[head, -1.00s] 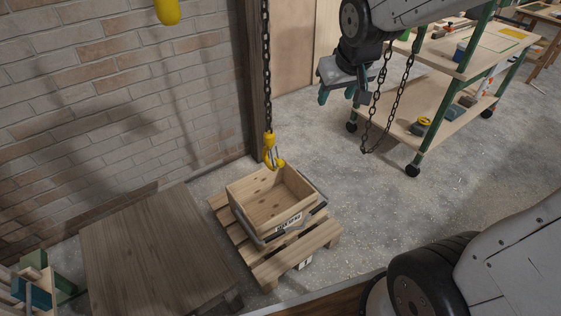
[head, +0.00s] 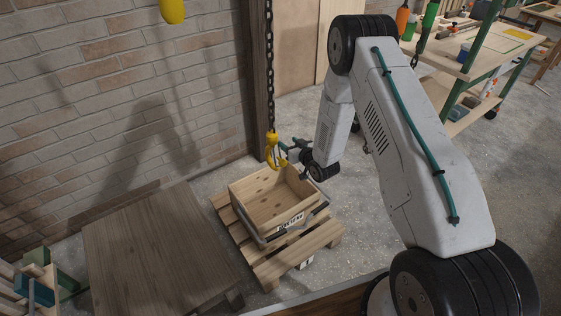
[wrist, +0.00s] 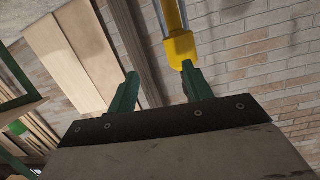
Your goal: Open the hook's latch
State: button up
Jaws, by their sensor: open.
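The yellow hook (head: 274,155) hangs from a dark chain (head: 269,75) above the wooden crate, in the middle of the head view. My gripper (head: 284,148) is right beside the hook, on its right side, with its fingers pointing left. In the wrist view my gripper (wrist: 160,80) shows two green fingers spread apart with nothing held between them. A yellow part of the hook (wrist: 181,48) stands just beyond the right fingertip; I cannot tell whether they touch. The latch is too small and partly covered to make out.
The wooden crate (head: 247,222) with metal handles sits on a pallet (head: 270,267) below the hook. A brown wooden platform (head: 150,250) lies to the left. A brick wall (head: 110,90) stands behind, and a workbench cart (head: 470,58) is at the upper right.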

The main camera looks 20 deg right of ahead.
aim_at(283, 164)
jog(key=s+f, duration=0.2)
jog(key=f, duration=0.1)
jog(key=s+f+t+y, duration=0.1)
jog(key=s+f, duration=0.1)
jog(key=f, duration=0.1)
jog(key=s+a+f+t, duration=0.1)
jog(key=s+f, duration=0.1)
jog(key=f, duration=0.1)
jog(key=shift+f+m+y, duration=0.1)
jog(key=shift+m+y, duration=0.2)
jog(key=x, duration=0.7)
jog(key=shift+w+a, duration=0.15)
jog(key=shift+w, duration=0.1)
grip_shut()
jog(key=shift+a, duration=0.15)
